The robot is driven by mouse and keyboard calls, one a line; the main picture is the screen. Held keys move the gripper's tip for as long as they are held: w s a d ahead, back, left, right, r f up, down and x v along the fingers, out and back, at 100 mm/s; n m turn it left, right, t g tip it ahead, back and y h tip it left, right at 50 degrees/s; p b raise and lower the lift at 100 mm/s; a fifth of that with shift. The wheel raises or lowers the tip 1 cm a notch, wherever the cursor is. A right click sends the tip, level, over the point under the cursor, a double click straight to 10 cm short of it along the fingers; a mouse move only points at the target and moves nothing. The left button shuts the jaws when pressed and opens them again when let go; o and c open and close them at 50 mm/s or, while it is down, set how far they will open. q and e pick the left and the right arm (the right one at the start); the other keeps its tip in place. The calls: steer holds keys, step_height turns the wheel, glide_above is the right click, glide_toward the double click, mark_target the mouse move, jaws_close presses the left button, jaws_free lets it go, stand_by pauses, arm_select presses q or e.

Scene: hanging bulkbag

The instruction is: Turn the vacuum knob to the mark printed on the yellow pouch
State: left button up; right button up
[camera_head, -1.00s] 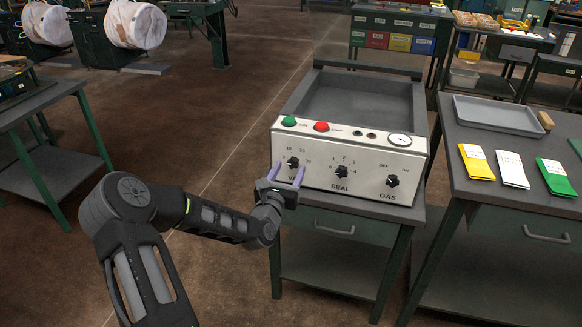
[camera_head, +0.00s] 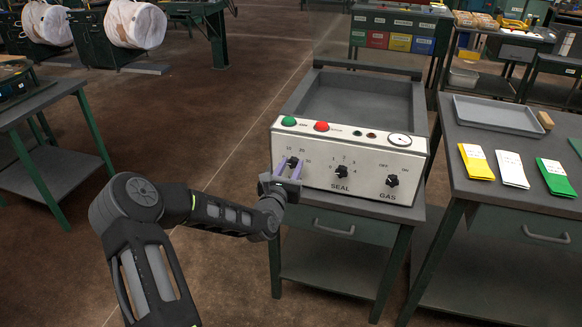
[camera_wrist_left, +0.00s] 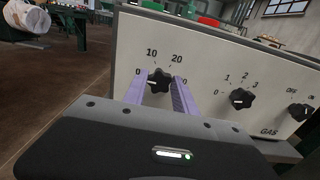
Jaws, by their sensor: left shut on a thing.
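The vacuum knob (camera_head: 293,162) is the leftmost black knob on the white front panel (camera_head: 365,150) of the machine. My left gripper (camera_head: 288,168) is shut on it, one purple finger on each side. In the left wrist view the vacuum knob (camera_wrist_left: 159,82) shows between the fingertips, with 0, 10 and 20 printed around it; its white pointer line faces left, near the 0 side. The yellow pouch (camera_head: 476,161) lies on the right-hand table; its print is too small to read. My right gripper is not in view.
The SEAL knob (camera_head: 342,171) and GAS knob (camera_head: 392,181) sit to the right on the panel. Green (camera_head: 289,121) and red (camera_head: 321,126) buttons are above. A white pouch (camera_head: 511,169), a green pouch (camera_head: 555,177) and a grey tray (camera_head: 497,115) are on the right table.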

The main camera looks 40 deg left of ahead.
arm_select(q)
jaws_close()
